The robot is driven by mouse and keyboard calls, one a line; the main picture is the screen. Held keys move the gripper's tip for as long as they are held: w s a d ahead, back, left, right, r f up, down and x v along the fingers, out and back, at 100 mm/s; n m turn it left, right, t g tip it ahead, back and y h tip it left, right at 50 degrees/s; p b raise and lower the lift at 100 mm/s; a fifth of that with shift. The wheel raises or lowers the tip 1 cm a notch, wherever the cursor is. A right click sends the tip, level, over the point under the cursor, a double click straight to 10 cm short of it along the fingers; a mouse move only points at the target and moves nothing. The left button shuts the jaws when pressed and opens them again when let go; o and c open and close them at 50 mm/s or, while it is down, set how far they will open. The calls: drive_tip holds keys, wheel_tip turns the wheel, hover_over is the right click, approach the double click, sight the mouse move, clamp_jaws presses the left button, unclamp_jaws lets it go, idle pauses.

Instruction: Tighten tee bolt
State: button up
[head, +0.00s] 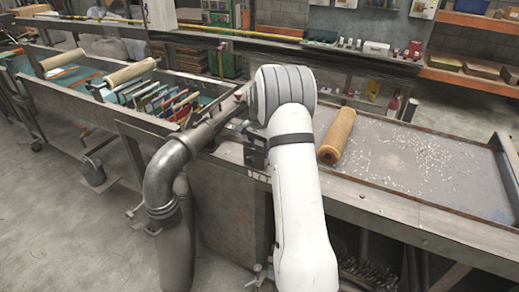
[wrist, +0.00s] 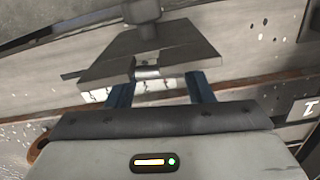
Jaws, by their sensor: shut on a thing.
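My gripper (wrist: 160,82) shows two blue fingers in the wrist view, on either side of a small metal part (wrist: 147,70) that looks like the tee bolt. The gripper is shut on it. A grey angular metal block (wrist: 150,43) lies just beyond the fingertips, with a round dark stem (wrist: 142,11) above it. The bolt's threads and how far it is turned cannot be made out. In the head view my white arm reaches to the bench edge near a grey pipe (head: 203,133), and the fingers and bolt are hidden.
A tan mesh tube (head: 337,135) lies on the grey bench top (head: 465,180), right of my arm. Small white bits are scattered farther right. A long trough (head: 75,92) with rollers and coloured pieces stands left. The grey pipe bends down at the front left.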

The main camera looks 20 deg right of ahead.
drive_tip(key=shift+w+r+m+b, duration=0.1)
drive_tip(key=shift+m+b, duration=0.45)
drive_tip(key=shift+m, duration=1.65)
drive_tip(key=shift+a, duration=0.1)
drive_tip(key=o, duration=1)
drive_tip(key=shift+r+p, duration=2.5)
drive_tip(key=shift+r, duration=1.45)
